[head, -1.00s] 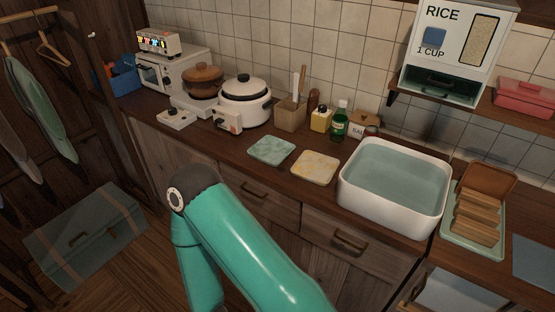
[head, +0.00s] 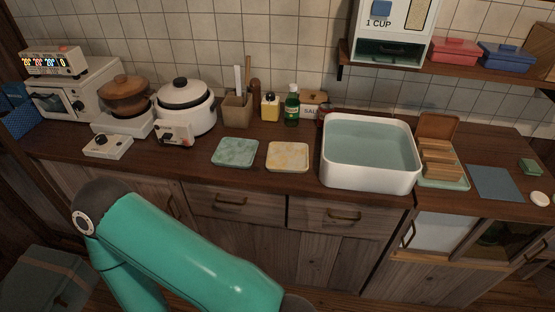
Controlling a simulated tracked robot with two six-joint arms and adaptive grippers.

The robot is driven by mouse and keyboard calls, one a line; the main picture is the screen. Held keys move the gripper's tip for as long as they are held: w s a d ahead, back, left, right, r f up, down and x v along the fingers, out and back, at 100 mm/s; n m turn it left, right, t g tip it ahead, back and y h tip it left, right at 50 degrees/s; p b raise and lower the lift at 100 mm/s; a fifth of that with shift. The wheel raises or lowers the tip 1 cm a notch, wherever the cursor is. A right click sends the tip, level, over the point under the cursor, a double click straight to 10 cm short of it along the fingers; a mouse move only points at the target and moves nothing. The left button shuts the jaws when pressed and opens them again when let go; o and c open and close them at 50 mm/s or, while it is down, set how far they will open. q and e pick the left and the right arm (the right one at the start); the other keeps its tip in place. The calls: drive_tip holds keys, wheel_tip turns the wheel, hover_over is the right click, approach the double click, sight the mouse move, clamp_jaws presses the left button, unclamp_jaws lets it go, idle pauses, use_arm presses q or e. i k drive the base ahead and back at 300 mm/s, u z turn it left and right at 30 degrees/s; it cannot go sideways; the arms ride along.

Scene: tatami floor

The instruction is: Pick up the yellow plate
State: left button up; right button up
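The yellow plate (head: 288,157) is a square, pale yellow mottled plate lying flat on the dark wooden counter in the head view. It lies between a green square plate (head: 236,152) on its left and the white water-filled basin (head: 369,180) on its right, apart from both. Nothing covers it. A teal arm of mine crosses the lower left, below the counter front. Neither of my grippers shows in this view.
A rice cooker (head: 185,106), a utensil holder (head: 237,111), a yellow bottle (head: 270,107) and a green bottle (head: 292,106) stand behind the plates. A rice dispenser (head: 392,32) hangs above right. The counter strip before the plates is clear.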

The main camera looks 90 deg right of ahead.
sight(282, 157)
drive_tip(key=u, duration=0.65)
drive_tip(key=i, duration=0.15)
drive_tip(key=z, duration=2.9)
drive_tip(key=i, duration=0.5)
drive_tip(key=u, duration=0.4)
drive_tip(key=k, duration=0.5)
drive_tip(key=z, duration=0.2)
